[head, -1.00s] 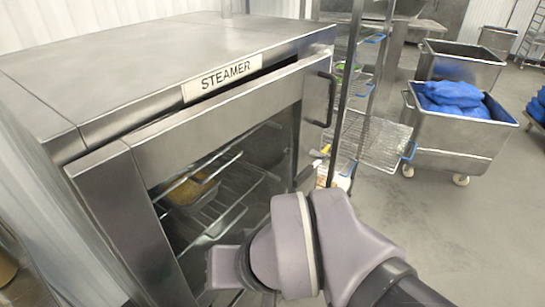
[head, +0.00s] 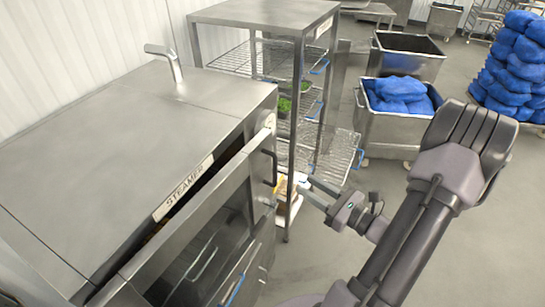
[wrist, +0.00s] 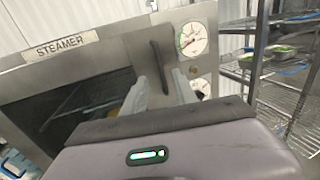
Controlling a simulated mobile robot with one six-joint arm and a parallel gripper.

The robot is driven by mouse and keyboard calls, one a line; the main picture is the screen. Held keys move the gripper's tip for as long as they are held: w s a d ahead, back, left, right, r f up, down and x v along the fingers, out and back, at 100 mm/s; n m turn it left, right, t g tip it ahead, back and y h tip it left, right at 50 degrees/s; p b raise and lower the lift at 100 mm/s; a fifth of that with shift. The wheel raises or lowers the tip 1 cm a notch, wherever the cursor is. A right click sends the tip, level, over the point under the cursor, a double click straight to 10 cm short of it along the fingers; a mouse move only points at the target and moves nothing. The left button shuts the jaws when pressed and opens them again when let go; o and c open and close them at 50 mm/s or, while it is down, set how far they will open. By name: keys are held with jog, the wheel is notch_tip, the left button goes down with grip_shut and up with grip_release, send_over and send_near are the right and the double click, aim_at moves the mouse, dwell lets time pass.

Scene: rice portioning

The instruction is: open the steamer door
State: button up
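The steamer (head: 120,130) is a steel cabinet with a "STEAMER" label, at the left in the head view. Its door (head: 207,225) has a dark window and a black upright handle (head: 270,167) at its right edge.
A wire rack (head: 290,75) with green food stands just behind the steamer. The floor at the lower right is clear apart from my arm. Two dials (wrist: 192,38) are beside the handle.

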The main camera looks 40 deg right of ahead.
aim_at(275, 165)
jog(key=w, duration=0.4)
jog(key=w+a+p, duration=0.1)
jog(key=w, duration=0.7)
jog(key=shift+w+a+p, duration=0.3)
jog(key=shift+p, duration=0.1)
grip_shut()
dwell(0.5)
